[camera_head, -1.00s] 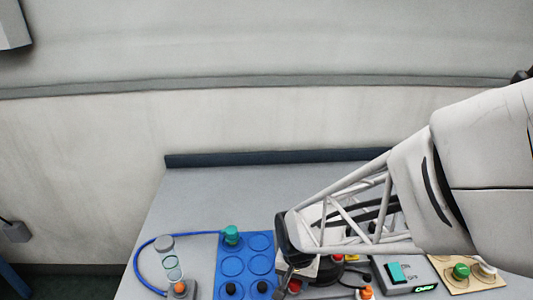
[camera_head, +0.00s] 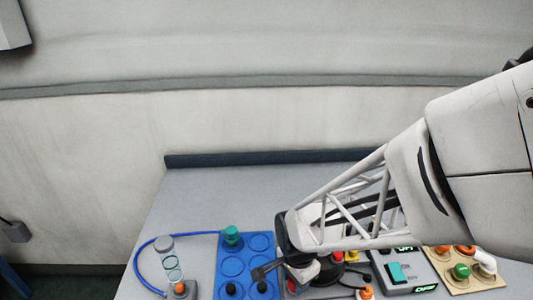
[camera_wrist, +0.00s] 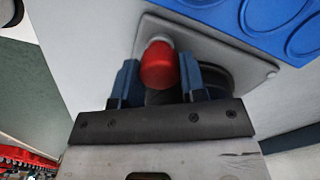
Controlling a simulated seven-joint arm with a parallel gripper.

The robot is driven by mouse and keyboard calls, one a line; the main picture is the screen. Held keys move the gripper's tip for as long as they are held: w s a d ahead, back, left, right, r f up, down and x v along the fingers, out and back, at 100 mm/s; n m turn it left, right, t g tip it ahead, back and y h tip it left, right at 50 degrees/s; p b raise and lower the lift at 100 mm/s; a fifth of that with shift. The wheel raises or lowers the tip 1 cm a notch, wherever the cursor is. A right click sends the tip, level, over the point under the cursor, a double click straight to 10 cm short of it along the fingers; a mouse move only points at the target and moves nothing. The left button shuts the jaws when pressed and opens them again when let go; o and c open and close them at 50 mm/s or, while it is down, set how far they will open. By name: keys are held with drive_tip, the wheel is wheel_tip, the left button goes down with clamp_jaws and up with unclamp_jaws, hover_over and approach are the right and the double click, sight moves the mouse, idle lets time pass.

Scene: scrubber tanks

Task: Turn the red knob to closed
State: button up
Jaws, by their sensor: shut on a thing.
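In the wrist view the red knob (camera_wrist: 159,66) sits between the two blue fingers of my gripper (camera_wrist: 160,84), which is shut on it. The knob stands on a grey plate with a bolt at its corner. A dark round part behind the knob is partly hidden by the fingers. In the head view my gripper (camera_head: 283,268) is low over the panels, beside the blue board, and my arm hides much of that area. I cannot tell the knob's setting from any marking.
A blue board (camera_head: 231,267) with round recesses and several pegs lies left of my gripper. A clear cylinder with a blue hose (camera_head: 138,263) stands further left. A grey switch box (camera_head: 409,279) and a tan panel (camera_head: 449,279) with coloured knobs lie right. The table's back is clear.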

drive_tip(key=m, duration=0.6)
idle(0.4)
drive_tip(key=o, duration=0.9)
